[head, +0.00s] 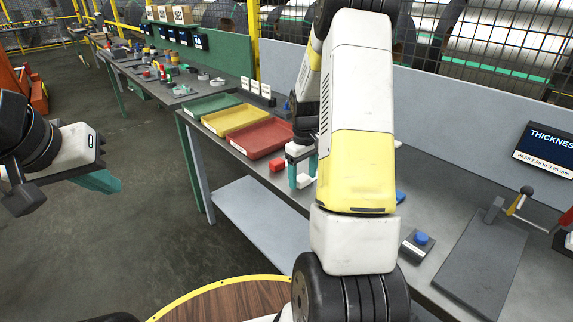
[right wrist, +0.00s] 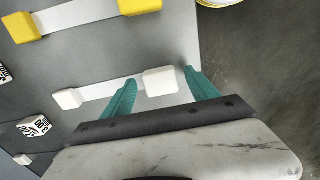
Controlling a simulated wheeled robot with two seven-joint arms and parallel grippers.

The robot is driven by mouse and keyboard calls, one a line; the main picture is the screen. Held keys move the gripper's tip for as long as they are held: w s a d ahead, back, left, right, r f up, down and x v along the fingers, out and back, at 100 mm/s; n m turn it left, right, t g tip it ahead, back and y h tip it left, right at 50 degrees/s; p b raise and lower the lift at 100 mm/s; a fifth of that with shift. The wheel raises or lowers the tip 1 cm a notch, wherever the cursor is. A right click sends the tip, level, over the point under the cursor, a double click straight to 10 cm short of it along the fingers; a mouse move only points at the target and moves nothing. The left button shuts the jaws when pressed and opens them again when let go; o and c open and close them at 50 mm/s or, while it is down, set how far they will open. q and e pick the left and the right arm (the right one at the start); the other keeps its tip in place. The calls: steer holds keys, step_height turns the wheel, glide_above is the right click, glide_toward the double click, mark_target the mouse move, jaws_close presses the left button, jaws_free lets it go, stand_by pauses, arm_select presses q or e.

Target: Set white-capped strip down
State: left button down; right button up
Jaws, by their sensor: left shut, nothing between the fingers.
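The white-capped strip (right wrist: 113,88) is a thin pale strip with a white block at each end. In the right wrist view it appears to lie flat on the grey bench near its edge. My right gripper (right wrist: 162,86) is open, its teal fingers on either side of one white cap (right wrist: 160,80), with a gap visible at the right finger. The left finger covers part of the strip. In the head view my right gripper (head: 302,172) is low over the bench beside the white cap (head: 306,181). My left gripper (head: 104,181) is shut and empty over the floor.
A yellow-capped strip (right wrist: 85,15) lies parallel nearby. Marked white cubes (right wrist: 35,126) lie at the left. Red (head: 262,139), yellow (head: 235,119) and green (head: 211,106) trays stand behind my right gripper. My right arm hides the bench's middle.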

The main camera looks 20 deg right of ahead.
steer(key=shift+r, duration=3.95)
steer(key=shift+a+r, duration=0.1)
steer(key=shift+a, duration=0.05)
steer(key=s+a+r+m+t+y, duration=0.1)
steer(key=s+a+r+t, duration=0.1)
steer(key=s+a+r, duration=0.45)
steer(key=s+a+r+m+t, duration=0.2)
steer(key=s+a+r, duration=0.2)
steer(key=s+r, duration=0.4)
steer(key=s+a+r+m+t+y, duration=0.1)
steer(key=s+a, duration=0.3)
steer(key=s, duration=0.4)
steer(key=shift+a+r+t, duration=0.3)
steer(key=shift+r+t, duration=0.3)
steer(key=shift+r, duration=0.2)
